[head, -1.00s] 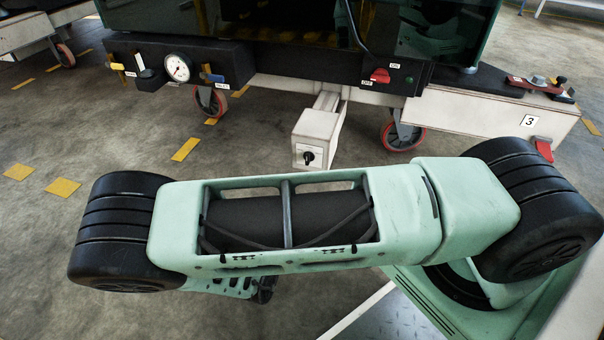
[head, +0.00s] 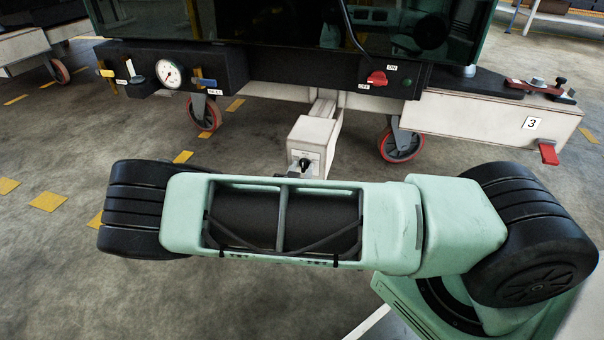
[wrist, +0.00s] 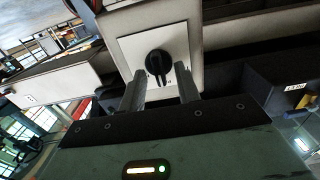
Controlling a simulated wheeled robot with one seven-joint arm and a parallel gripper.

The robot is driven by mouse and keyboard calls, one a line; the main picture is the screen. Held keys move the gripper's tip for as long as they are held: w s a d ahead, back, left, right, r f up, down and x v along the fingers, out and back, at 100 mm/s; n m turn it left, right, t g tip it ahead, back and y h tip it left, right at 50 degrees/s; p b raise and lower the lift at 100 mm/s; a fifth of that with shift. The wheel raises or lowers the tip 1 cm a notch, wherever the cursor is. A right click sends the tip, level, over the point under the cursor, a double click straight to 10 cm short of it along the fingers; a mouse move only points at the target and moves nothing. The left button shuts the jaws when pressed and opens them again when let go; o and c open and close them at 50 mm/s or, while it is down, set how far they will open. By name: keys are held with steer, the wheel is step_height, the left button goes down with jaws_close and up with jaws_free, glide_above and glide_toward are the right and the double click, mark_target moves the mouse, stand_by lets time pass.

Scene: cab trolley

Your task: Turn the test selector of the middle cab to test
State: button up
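The test selector is a black rotary knob (wrist: 158,64) on a pale plate (wrist: 185,38). In the head view the same knob (head: 304,165) shows on the front of a white box (head: 313,135) under the cab, just above my arm. Its labels are too small to read. My gripper (wrist: 159,72) faces the knob in the wrist view. Its two fingers are apart, one to each side of the knob's lower part, with visible gaps. Whether the fingertips reach past the knob's face is hard to tell. My arm hides the gripper in the head view.
A red on/off switch (head: 377,78), a pressure gauge (head: 170,73) and small levers sit on the dark beam above. A trolley end marked 3 (head: 532,123) and red-rimmed castors (head: 401,146) stand around the box. Open floor lies at left.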

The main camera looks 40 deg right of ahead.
steer(key=shift+w+d, duration=0.2)
steer(key=shift+d, duration=0.1)
jaws_close()
